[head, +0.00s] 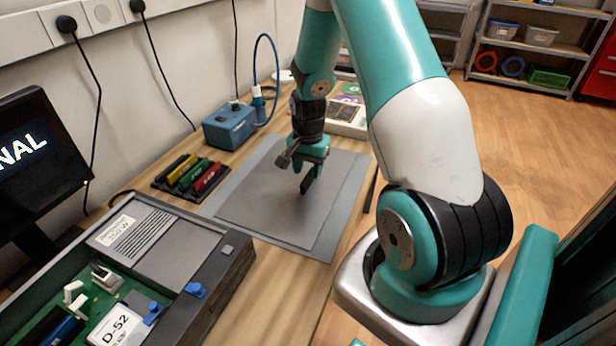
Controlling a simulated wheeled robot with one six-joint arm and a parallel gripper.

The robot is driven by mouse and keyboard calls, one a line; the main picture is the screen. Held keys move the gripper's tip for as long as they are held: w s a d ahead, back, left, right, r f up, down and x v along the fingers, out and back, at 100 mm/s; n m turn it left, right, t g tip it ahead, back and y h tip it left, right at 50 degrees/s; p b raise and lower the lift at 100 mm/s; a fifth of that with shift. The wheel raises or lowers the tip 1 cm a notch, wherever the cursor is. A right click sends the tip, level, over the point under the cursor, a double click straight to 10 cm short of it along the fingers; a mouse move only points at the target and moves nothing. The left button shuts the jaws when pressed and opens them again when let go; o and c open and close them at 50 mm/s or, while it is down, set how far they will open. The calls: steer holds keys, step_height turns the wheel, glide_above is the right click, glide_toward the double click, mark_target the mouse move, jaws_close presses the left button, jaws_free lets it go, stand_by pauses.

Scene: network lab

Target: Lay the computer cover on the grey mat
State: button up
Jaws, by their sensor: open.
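The computer cover (262,213) is a flat, dark grey panel. It lies flat on the grey mat (345,193), whose lighter border shows around it. My gripper (295,176) is open and empty, pointing down over the far half of the cover. I cannot tell whether the fingertips touch the panel. The computer (228,262) stands open at the lower left, with its green board and power unit showing; its lower part is cut off by the frame.
A rack of coloured modules (190,176) and a blue box with a looped cable (229,125) stand left of the mat. A monitor (38,150) is at the far left. A shelf with bins (540,40) stands across the floor. Bare bench lies between the computer and mat.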

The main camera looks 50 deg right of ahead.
step_height(320, 180, up, 9)
steer(key=s+a+r+n+t+y, duration=0.1)
steer(key=a+r+n, duration=0.3)
steer(key=a, duration=0.4)
steer(key=a+r+n+y, duration=0.1)
steer(key=a+r+n, duration=0.3)
steer(key=a, duration=0.4)
steer(key=s+a+r+n+y, duration=0.1)
steer(key=s+a+r+n, duration=0.2)
steer(key=s+a+n, duration=0.3)
steer(key=s+a+r+n+g+y, duration=0.1)
steer(key=s+a+r+n, duration=0.2)
steer(key=s+a+n, duration=0.4)
steer(key=s+a, duration=0.3)
steer(key=shift+s+a+r, duration=0.25)
steer(key=shift+s+r, duration=0.1)
steer(key=shift+r, duration=0.05)
